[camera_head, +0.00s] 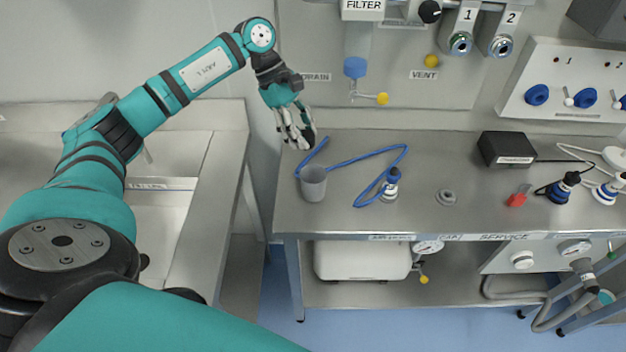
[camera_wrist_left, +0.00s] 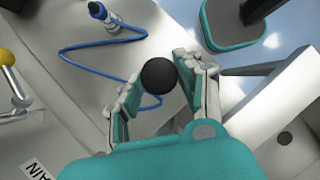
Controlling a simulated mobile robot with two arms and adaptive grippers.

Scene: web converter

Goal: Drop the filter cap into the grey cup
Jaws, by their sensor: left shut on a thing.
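My left gripper (camera_head: 297,141) is shut on a round black cap, which I take to be the filter cap (camera_wrist_left: 158,75). The cap sits between the two fingertips in the left wrist view; in the head view the fingers mostly hide it. The grey cup (camera_head: 313,184) stands upright on the steel bench, near its left front part. My left gripper hangs above the back left of the bench, behind and slightly left of the cup in the picture. The cup cannot be made out in the left wrist view. My right gripper is out of view.
A blue hose (camera_head: 368,157) lies looped beside the cup, by a blue-topped fitting (camera_head: 391,184). A black box (camera_head: 507,149) and a red part (camera_head: 518,197) stand farther right on the bench (camera_head: 420,225). The filter housing with a blue bottom (camera_head: 355,68) hangs on the wall panel.

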